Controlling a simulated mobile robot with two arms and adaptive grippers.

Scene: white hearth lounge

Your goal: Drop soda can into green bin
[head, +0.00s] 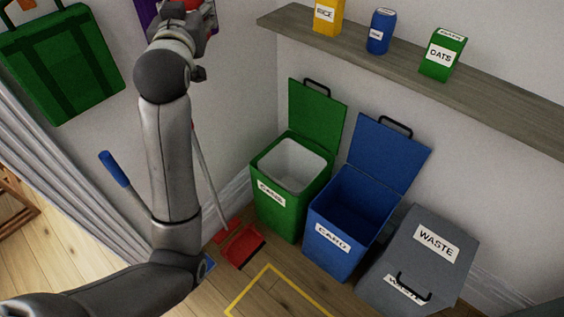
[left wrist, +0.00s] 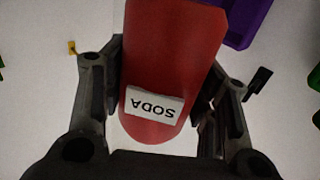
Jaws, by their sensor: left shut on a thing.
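The red soda can (left wrist: 172,55) fills the middle of the left wrist view, with its SODA label upside down there. The two fingers of my left gripper (left wrist: 168,75) are shut on its sides. In the head view my left gripper (head: 200,22) is at the top edge, raised high, with only bits of red showing around it. The green bin (head: 283,214) stands on the floor by the wall, below and to the right of the gripper. Its lid is up and its pale inside shows. My right gripper is not in view.
The open blue bin (head: 332,246) and the closed grey WASTE bin (head: 392,282) stand right of the green one. A wall shelf (head: 400,70) holds a yellow box, a blue can and a green OATS box. A red dustpan (head: 240,246) lies on the floor.

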